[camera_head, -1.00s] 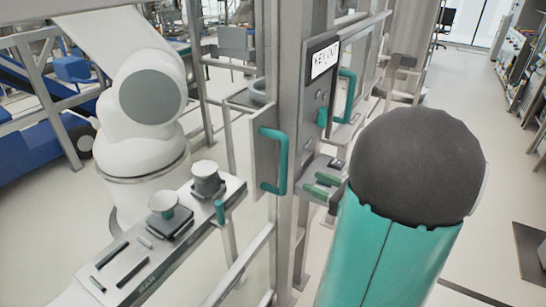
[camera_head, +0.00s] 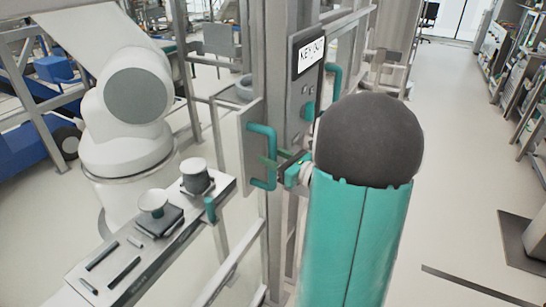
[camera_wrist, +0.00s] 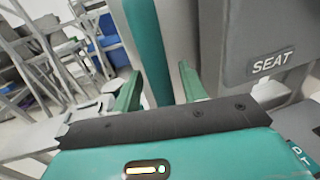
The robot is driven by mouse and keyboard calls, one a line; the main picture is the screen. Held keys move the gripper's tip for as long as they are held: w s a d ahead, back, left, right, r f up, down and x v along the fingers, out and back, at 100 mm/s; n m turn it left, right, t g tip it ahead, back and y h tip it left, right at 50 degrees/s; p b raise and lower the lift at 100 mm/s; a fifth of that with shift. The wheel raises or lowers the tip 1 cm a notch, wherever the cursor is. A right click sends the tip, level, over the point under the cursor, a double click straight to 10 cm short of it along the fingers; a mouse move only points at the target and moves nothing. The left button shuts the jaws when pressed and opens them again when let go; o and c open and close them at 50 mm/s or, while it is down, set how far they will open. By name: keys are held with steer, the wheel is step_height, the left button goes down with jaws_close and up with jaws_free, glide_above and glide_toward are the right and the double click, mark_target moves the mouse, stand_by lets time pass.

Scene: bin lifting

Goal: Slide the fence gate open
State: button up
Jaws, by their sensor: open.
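The fence gate's narrow grey edge panel (camera_head: 246,155) carries a teal U-shaped handle (camera_head: 258,128) left of centre in the head view. My gripper (camera_head: 276,161) is at the handle, its green fingers reaching in from the right at about mid-height. In the wrist view, the teal handle bar (camera_wrist: 150,50) runs upright between the two fingers of my gripper (camera_wrist: 160,85). The fingers are apart, with a gap to the right of the bar. The lower end of the bar is hidden behind the gripper body, and I cannot tell whether a finger touches it.
A grey post with a control box (camera_head: 308,75) stands right of the handle, close to my gripper. A second teal handle (camera_head: 334,82) is behind it. A white robot arm (camera_head: 130,110) and a console (camera_head: 150,240) are at left. Open floor (camera_head: 460,190) lies at right.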

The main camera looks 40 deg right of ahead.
steer(key=shift+w, duration=0.15)
jaws_close()
steer(key=shift+a, duration=0.2)
